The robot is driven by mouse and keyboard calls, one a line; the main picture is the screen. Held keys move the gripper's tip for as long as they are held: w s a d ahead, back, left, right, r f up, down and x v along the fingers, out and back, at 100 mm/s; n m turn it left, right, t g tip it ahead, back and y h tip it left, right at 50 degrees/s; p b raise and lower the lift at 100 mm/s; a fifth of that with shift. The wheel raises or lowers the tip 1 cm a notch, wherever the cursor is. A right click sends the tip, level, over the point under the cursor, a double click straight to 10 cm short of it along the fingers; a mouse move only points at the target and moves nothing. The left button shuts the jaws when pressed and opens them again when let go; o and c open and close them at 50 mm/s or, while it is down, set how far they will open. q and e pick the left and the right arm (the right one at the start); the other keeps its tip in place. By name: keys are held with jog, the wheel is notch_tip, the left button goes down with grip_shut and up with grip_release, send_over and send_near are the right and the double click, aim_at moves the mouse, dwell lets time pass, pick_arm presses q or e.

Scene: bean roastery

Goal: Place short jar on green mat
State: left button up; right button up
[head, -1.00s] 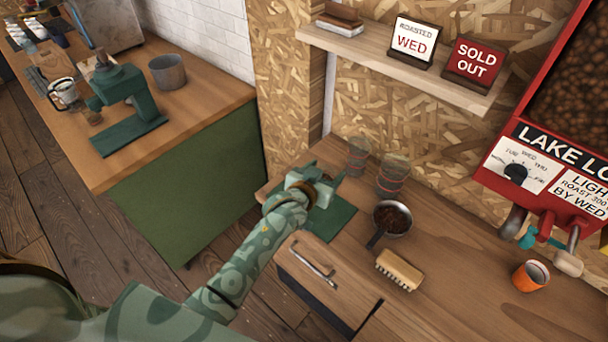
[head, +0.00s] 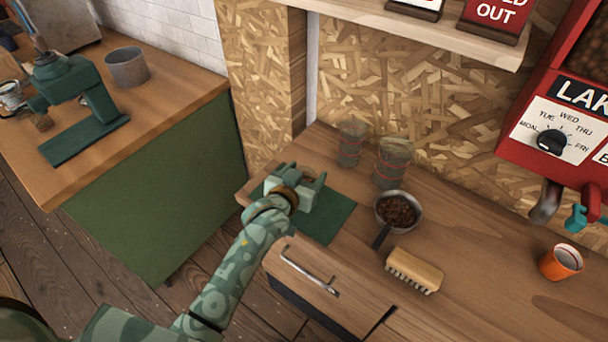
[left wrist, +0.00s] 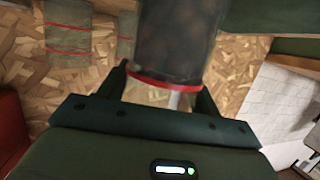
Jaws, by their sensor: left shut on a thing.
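My left gripper (head: 296,178) is over the far left part of the green mat (head: 335,221) on the wooden counter. In the left wrist view, a dark, filled jar with a red band (left wrist: 178,45) stands between the fingers of my left gripper (left wrist: 165,95), which is shut on it. In the head view the hand hides this jar, so I cannot tell whether it touches the mat. Two other clear jars with red bands stand behind the mat, a left one (head: 350,143) and a right one (head: 392,163). My right gripper is not in view.
A pan of beans (head: 397,210), a brush (head: 415,271) and an orange cup (head: 562,262) stand to the right of the mat. A shelf (head: 440,22) hangs above. A lower cabinet (head: 160,200) with a green side stands at left, across a gap.

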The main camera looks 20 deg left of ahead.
pick_arm(q)
jog(key=o, duration=1.2)
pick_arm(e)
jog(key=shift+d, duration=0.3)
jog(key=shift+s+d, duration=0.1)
pick_arm(q)
jog(key=shift+s+r, duration=0.1)
jog(key=p+v, duration=0.2)
jog(key=v, duration=1)
jog(key=shift+p, duration=0.4)
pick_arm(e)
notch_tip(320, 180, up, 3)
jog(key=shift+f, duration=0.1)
pick_arm(q)
jog(key=shift+a, duration=0.1)
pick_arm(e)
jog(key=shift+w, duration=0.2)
